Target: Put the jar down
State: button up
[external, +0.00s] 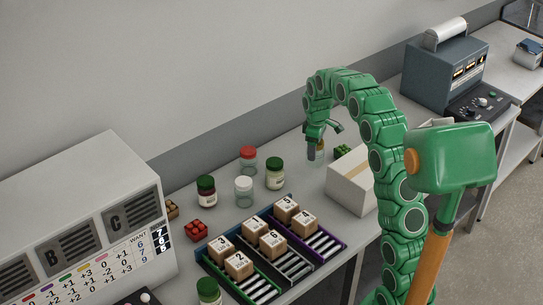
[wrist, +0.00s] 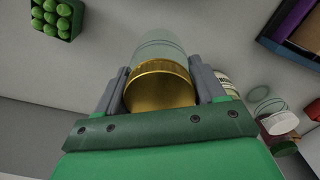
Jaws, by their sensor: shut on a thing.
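A clear glass jar with a gold lid (wrist: 160,84) is in my gripper (wrist: 161,76). The fingers sit on either side of the lid in the wrist view, and the glass body points away from the camera toward the table.
Jars with red (external: 248,154), green (external: 275,164) and white (external: 243,184) lids stand to the left. A green block of round pieces (wrist: 57,17) is close by. The cardboard box (external: 350,184) stands to the right. Rails with numbered boxes (external: 272,243) lie in front. Bare table lies between.

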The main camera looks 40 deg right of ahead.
jog(key=r, duration=0.1)
jog(key=s+r, duration=0.1)
jog(key=r, duration=0.3)
jog(key=shift+s+d, duration=0.15)
jog(key=shift+d, duration=0.15)
jog(key=s+d+r+n, duration=0.1)
jog(key=s+r, duration=0.4)
jog(key=s, duration=0.5)
jog(key=s+r+n, duration=0.1)
jog(key=s+r, duration=0.4)
jog(key=s, duration=0.5)
jog(key=s+d+r, duration=0.1)
jog(key=s+r, duration=0.4)
jog(key=s, duration=0.5)
jog(key=shift+w+d+f, duration=1.4)
jog(key=shift+w+f, duration=0.45)
jog(key=shift+f, duration=0.3)
jog(key=shift+w+d+f, duration=1.35)
jog(key=shift+w+f, duration=0.5)
jog(key=shift+f, duration=0.3)
jog(key=shift+w+d+f, duration=1.4)
jog(key=shift+w+f, duration=0.45)
jog(key=shift+f, duration=0.3)
jog(key=shift+f, duration=0.1)
jog(key=o, duration=1.1)
jog(key=shift+o, duration=0.2)
